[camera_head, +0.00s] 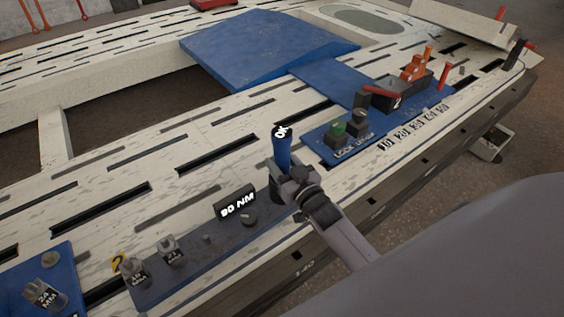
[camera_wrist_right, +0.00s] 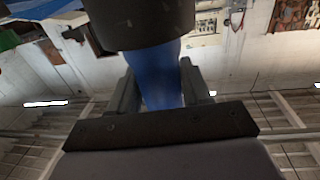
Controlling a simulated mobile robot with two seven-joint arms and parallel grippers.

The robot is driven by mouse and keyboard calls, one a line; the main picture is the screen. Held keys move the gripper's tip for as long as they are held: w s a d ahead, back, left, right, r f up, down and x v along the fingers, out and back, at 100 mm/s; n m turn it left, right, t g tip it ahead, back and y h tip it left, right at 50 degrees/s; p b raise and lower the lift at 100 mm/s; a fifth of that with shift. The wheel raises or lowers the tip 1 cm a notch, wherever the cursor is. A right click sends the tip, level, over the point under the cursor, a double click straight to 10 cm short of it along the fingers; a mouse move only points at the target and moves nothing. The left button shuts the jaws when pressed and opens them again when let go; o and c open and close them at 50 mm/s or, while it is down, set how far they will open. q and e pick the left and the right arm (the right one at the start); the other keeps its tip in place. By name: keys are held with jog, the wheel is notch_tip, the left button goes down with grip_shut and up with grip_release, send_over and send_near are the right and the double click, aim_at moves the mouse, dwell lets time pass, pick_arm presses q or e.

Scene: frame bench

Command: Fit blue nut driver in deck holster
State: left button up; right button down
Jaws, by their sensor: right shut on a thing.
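The blue nut driver (camera_head: 284,155) stands nearly upright in the head view, with a dark, white-marked cap on top. My right gripper (camera_head: 292,187) is shut on it. In the right wrist view the blue handle (camera_wrist_right: 158,78) sits between the two fingers of my right gripper (camera_wrist_right: 158,92), with its wide dark end above. The driver's lower end is hidden by the gripper in the head view. The gripper is over the far right end of the dark blue deck strip (camera_head: 215,250). I cannot tell whether the driver sits in a holster. My left gripper is not in view.
The strip carries a "90 NM" display (camera_head: 235,203) and labelled sockets (camera_head: 171,250). A blue panel with green and black buttons (camera_head: 338,134) and an orange clamp (camera_head: 413,70) lies to the right.

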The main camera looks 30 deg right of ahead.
aim_at(286, 169)
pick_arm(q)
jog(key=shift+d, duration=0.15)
pick_arm(e)
jog(key=shift+f, duration=0.15)
jog(key=shift+c, duration=2.4)
grip_release()
jog(key=shift+o, duration=0.3)
jog(key=shift+f, duration=0.25)
jog(key=shift+s+r, duration=0.1)
jog(key=shift+s, duration=0.2)
jog(key=s+p, duration=0.1)
jog(key=s, duration=0.4)
jog(key=shift+s+d+r+p, duration=0.1)
jog(key=shift+s+r+p, duration=0.05)
jog(key=shift+p, duration=0.2)
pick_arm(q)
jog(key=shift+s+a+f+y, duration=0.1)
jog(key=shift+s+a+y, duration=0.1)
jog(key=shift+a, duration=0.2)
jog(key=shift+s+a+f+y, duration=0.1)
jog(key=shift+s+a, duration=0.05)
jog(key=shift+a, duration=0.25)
pick_arm(e)
jog(key=shift+s, duration=0.6)
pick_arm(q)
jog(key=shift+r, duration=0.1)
